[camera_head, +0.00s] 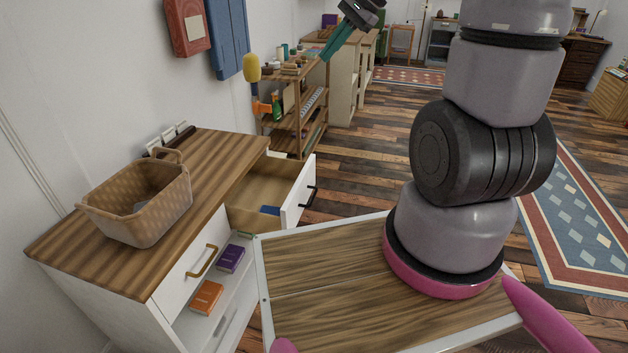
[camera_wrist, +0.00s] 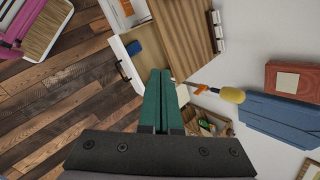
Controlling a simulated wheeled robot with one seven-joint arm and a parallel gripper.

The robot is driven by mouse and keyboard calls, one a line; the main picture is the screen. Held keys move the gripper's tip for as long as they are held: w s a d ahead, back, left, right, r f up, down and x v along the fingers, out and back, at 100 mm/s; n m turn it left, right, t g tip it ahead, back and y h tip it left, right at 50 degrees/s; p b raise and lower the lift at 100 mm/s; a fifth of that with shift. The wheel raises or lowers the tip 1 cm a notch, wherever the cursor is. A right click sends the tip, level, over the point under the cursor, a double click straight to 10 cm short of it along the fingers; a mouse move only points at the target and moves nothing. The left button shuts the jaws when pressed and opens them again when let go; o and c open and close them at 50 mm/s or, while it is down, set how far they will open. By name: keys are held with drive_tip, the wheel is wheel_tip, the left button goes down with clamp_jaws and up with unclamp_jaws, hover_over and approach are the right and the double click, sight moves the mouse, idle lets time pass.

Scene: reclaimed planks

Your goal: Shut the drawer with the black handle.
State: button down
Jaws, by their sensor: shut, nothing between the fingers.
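The drawer with the black handle (camera_head: 297,192) stands pulled out from the cabinet, its white front facing right. Its black handle (camera_head: 309,197) is in clear view, and a blue item (camera_head: 270,210) lies inside. In the wrist view the open drawer (camera_wrist: 118,47) shows at upper left of the fingers, with the blue item (camera_wrist: 133,47) in it. My gripper (camera_head: 325,57) has green fingers, shut and empty, raised above and beyond the drawer, apart from it. The fingers also show in the wrist view (camera_wrist: 160,75), close together.
A wicker basket (camera_head: 140,205) stands on the wooden cabinet top (camera_head: 215,155). A white drawer with a gold handle (camera_head: 190,262) is shut. Books (camera_head: 231,258) sit on the shelf below. A wooden shelf unit (camera_head: 297,110) stands beyond. Floor right of the open drawer is clear.

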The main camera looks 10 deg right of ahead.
drive_tip(key=w+d+f+m+y, duration=0.1)
drive_tip(key=w+d+f+m, duration=0.1)
drive_tip(key=w+f, duration=0.35)
drive_tip(key=w+d+f+m, duration=0.1)
drive_tip(key=w+f+m, duration=0.15)
drive_tip(key=f, duration=0.65)
drive_tip(key=w+d+f+m+y, duration=0.1)
drive_tip(key=w+d+f+m, duration=0.15)
drive_tip(key=f, duration=0.45)
drive_tip(key=m+t, duration=0.2)
drive_tip(key=m, duration=0.4)
approach(306, 184)
drive_tip(key=shift+h, duration=0.4)
drive_tip(key=x, duration=0.5)
drive_tip(key=shift+w+d+f, duration=0.15)
drive_tip(key=shift+f, duration=0.1)
drive_tip(key=shift+w+a, duration=0.35)
drive_tip(key=shift+a, duration=0.15)
